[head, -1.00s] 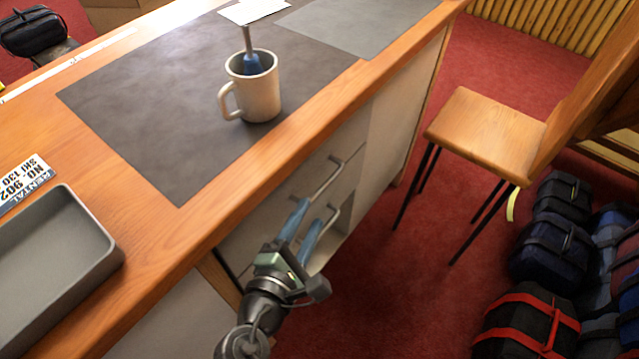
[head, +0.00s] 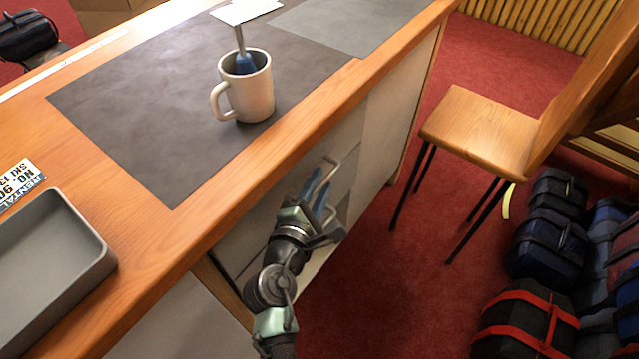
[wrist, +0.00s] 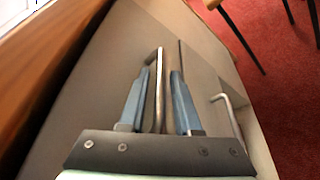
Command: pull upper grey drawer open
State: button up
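The upper grey drawer (wrist: 125,80) is in the bench side under the wooden top, and its front looks shut. Its bar handle (wrist: 159,75) runs between my gripper's two blue fingers in the wrist view. My gripper (wrist: 161,80) is open, with one finger on each side of the bar and a visible gap to each. In the head view my gripper (head: 322,190) is at the drawer fronts, and the upper handle (head: 327,168) shows just above the fingers. The lower drawer's handle (wrist: 230,110) is right of my gripper in the wrist view.
The bench top's wooden edge (head: 215,225) runs close above my arm. A chair (head: 480,130) and several bags (head: 545,245) are to the right, with open red carpet between.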

grip_shut()
dwell(1.2)
